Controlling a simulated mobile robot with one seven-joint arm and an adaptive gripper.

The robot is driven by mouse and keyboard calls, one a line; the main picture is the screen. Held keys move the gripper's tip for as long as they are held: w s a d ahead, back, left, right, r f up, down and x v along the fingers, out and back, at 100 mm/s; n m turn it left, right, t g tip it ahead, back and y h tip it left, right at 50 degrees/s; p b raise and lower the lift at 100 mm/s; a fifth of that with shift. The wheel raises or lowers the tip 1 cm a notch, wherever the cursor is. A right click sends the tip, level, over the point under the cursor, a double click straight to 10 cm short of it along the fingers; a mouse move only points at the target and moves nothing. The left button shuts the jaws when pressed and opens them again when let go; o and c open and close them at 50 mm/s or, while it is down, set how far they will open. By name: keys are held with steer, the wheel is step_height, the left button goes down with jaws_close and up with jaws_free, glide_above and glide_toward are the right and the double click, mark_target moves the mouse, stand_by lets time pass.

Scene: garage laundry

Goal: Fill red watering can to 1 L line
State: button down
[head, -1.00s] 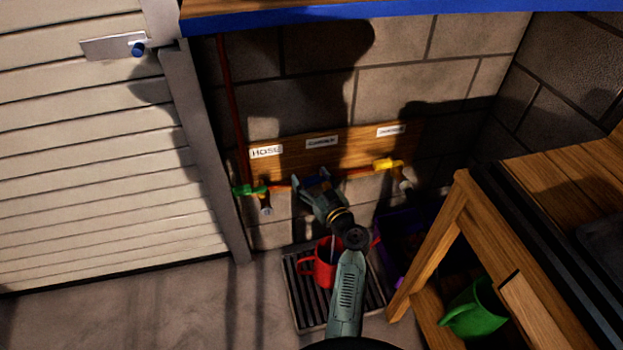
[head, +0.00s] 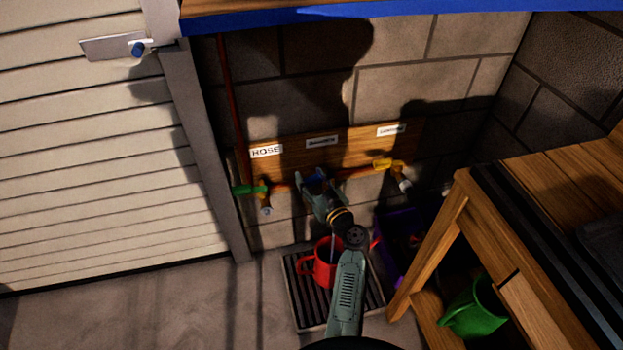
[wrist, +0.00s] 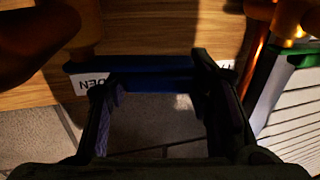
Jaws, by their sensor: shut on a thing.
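The red watering can (head: 325,268) stands on the floor grate under the middle tap, its handle to the left and spout to the right. My arm partly covers it, and its 1 L line and water level cannot be made out. A thin pale streak shows above its opening; I cannot tell for sure that it is water. My gripper (head: 312,178) is at the middle tap, shut on its blue handle (head: 318,174). In the wrist view the blue handle (wrist: 150,82) lies as a bar across between my two fingers.
A green-handled tap (head: 250,189) is to the left and a yellow-handled tap (head: 388,164) to the right. The grate (head: 308,312) lies below. A purple crate (head: 391,262), a wooden bench (head: 440,235) and a green can (head: 476,308) are at the right. Floor at left is clear.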

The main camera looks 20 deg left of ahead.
steer(key=shift+w+a+f+m+t+h+b, duration=0.15)
steer(key=shift+a+m+t+h+b, duration=0.15)
steer(key=shift+m+t+h+b, duration=0.25)
steer(key=shift+w+a+m+t+h+p, duration=0.15)
steer(key=shift+w+m+t+h+p, duration=0.25)
steer(key=shift+m+t+h, duration=0.6)
steer(key=c, duration=0.8)
jaws_free()
steer(key=shift+o, duration=0.2)
steer(key=v, duration=1.2)
steer(key=shift+r, duration=0.35)
